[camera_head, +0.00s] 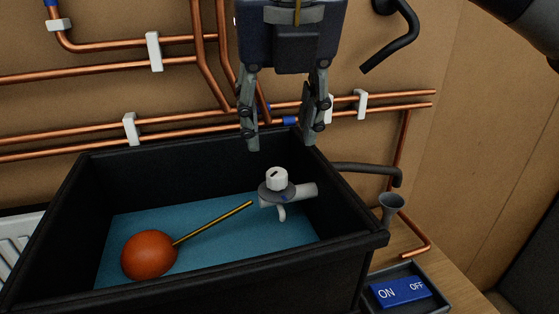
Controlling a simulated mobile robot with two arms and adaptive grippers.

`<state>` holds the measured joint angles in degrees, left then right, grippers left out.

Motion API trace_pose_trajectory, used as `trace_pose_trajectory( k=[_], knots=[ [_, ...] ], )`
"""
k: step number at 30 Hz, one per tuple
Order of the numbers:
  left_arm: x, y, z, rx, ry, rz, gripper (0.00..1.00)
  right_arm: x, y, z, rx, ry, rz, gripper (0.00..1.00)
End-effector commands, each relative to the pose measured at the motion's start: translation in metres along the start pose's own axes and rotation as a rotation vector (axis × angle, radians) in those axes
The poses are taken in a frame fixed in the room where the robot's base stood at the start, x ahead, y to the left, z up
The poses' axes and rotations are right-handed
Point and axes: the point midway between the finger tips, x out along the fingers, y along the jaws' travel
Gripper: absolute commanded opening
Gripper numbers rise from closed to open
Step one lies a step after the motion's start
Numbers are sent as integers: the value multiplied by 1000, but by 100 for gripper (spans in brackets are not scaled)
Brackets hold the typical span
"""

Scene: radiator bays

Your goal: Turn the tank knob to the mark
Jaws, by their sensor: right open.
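The tank (65,210) is an open black box with a blue surface inside. The knob (277,178) is a small white cap with a dark line on top. It sits on a grey disc on a light valve body (303,192) at the tank's right inner side. A brass rod runs from near the valve to an orange float ball (149,255). My right gripper (282,142) points down above the knob, its fingers open on either side and apart from it. I cannot make out the mark clearly. My left gripper is not in view.
Copper pipes (65,143) with white clips run along the brown wall behind the tank. A dark overflow pipe (362,168) and a grey funnel (391,204) stand to the right. A blue ON/OFF switch (401,292) sits in a dark tray at lower right.

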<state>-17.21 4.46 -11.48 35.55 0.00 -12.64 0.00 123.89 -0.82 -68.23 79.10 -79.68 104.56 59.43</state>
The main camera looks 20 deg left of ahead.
Motion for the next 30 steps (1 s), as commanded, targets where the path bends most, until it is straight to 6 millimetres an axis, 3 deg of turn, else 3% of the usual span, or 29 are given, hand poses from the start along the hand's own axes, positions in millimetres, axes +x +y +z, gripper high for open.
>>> trace_pose_trajectory(
  k=[12, 18, 29, 30],
  knots=[
    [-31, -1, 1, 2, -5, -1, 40, 70, 0, 0, -1, 6, 6, 46],
    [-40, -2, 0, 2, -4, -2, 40, 95, 0, 0, -1, 5, 6, 46],
    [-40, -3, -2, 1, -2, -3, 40, 103, 1, 0, 0, 2, 7, 46],
    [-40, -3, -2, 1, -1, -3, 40, 103, 1, 0, 0, 2, 7, 41]
  ],
)
